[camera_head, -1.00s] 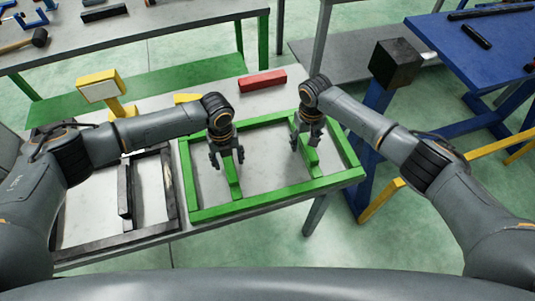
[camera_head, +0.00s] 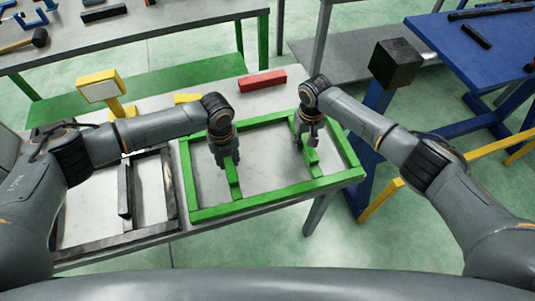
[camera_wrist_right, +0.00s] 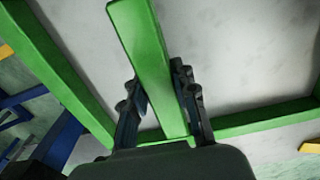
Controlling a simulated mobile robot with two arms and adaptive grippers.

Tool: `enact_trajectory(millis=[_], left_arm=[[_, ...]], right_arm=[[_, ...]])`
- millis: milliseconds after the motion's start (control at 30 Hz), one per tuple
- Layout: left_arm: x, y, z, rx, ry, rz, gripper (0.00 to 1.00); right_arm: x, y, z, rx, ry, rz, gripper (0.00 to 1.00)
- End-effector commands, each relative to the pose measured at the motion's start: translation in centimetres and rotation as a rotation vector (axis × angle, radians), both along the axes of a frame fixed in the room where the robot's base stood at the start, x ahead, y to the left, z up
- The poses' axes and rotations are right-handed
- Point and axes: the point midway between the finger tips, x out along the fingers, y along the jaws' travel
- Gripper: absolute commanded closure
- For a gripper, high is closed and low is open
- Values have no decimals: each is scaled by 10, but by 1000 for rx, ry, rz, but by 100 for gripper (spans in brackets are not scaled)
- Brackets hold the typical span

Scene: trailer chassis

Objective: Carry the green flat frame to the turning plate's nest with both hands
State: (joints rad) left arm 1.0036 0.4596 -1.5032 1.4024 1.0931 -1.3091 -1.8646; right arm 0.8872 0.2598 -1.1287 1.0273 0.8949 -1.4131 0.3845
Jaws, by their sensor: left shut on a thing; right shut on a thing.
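The green flat frame (camera_head: 268,203) lies flat on the grey-white table, with two crossbars inside its rim. My left gripper (camera_head: 228,164) is shut on the frame's left crossbar. My right gripper (camera_head: 306,146) is shut on its right crossbar. In the right wrist view the green crossbar (camera_wrist_right: 142,50) runs between the two dark fingers (camera_wrist_right: 166,112), one on each side. The frame appears to rest on the table. I cannot make out the turning plate's nest for certain.
A dark frame (camera_head: 122,240) lies left of the green one. A red block (camera_head: 262,82) and a yellow stand (camera_head: 100,88) are at the table's back. A black block on a blue post (camera_head: 395,62) stands to the right, near a blue table (camera_head: 470,50).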

Motion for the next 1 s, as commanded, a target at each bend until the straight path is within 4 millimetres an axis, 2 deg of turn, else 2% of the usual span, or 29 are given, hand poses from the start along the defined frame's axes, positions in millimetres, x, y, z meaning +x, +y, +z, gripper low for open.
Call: enact_trajectory(millis=[267,700,1000], left_arm=[[1,0,13,0,-2,1,100],[1,0,48,0,-2,1,100],[1,0,51,1,-2,1,100]], right_arm=[[1,0,12,0,-2,-1,100],[1,-1,48,-1,-2,-1,100],[1,-1,51,-2,-2,-1,100]])
